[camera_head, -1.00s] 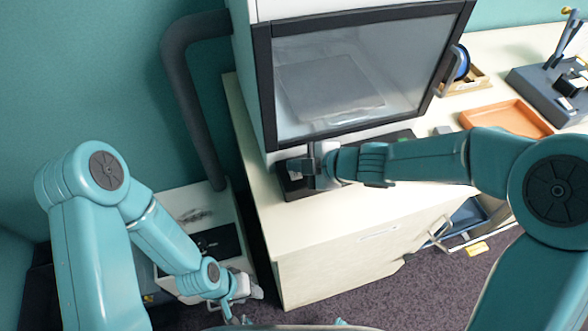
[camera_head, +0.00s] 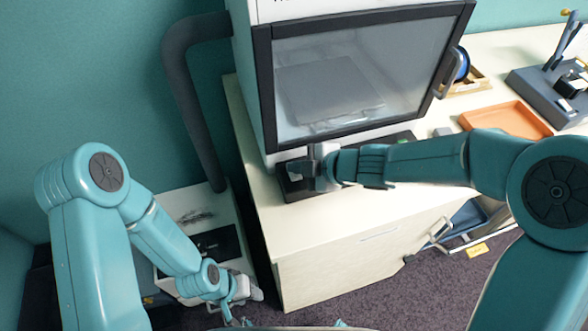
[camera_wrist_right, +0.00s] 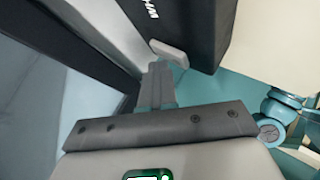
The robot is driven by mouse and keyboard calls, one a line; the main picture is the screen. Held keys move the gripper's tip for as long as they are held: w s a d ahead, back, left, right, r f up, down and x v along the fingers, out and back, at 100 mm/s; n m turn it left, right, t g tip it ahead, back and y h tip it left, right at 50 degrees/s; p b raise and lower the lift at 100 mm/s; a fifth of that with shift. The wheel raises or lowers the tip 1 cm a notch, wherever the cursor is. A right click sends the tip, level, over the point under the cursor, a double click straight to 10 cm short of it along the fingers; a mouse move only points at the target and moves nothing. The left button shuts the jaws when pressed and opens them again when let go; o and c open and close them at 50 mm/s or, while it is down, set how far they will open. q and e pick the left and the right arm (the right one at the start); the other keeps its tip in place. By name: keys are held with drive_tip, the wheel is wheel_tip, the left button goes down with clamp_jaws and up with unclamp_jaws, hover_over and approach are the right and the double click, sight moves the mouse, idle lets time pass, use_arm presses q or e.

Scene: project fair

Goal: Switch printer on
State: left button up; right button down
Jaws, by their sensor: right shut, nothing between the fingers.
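The printer (camera_head: 262,95) is a tall white and black cabinet with a glass door (camera_head: 355,75) on the worktop. A dark panel (camera_head: 292,192) sits at its base. My right gripper (camera_head: 296,166) is shut and empty at the panel's left part, below the door. In the right wrist view my shut fingertips (camera_wrist_right: 160,68) are at a light grey tab (camera_wrist_right: 170,52) on the black panel (camera_wrist_right: 185,22); I cannot tell whether they touch. My left gripper (camera_head: 240,294) hangs low at the lower left, away from the printer; its jaws are unclear.
A thick dark hose (camera_head: 185,85) runs down the printer's left side. An orange tray (camera_head: 506,118), a blue spool (camera_head: 462,64) and a grey stand (camera_head: 550,88) are on the worktop at right. An open drawer (camera_head: 468,218) sticks out below. The front worktop is clear.

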sight(300, 179)
drive_tip(key=shift+s+r, duration=0.15)
drive_tip(key=shift+r, duration=0.25)
drive_tip(key=shift+r+p, duration=0.1)
drive_tip(key=shift+p, duration=0.25)
drive_tip(key=r+p, duration=0.4)
drive_tip(key=r, duration=0.1)
drive_tip(key=shift+s+d+p, duration=0.15)
drive_tip(key=shift+s+p, duration=0.1)
drive_tip(key=shift+p, duration=0.15)
drive_tip(key=shift+f, duration=0.1)
drive_tip(key=shift+s, duration=0.1)
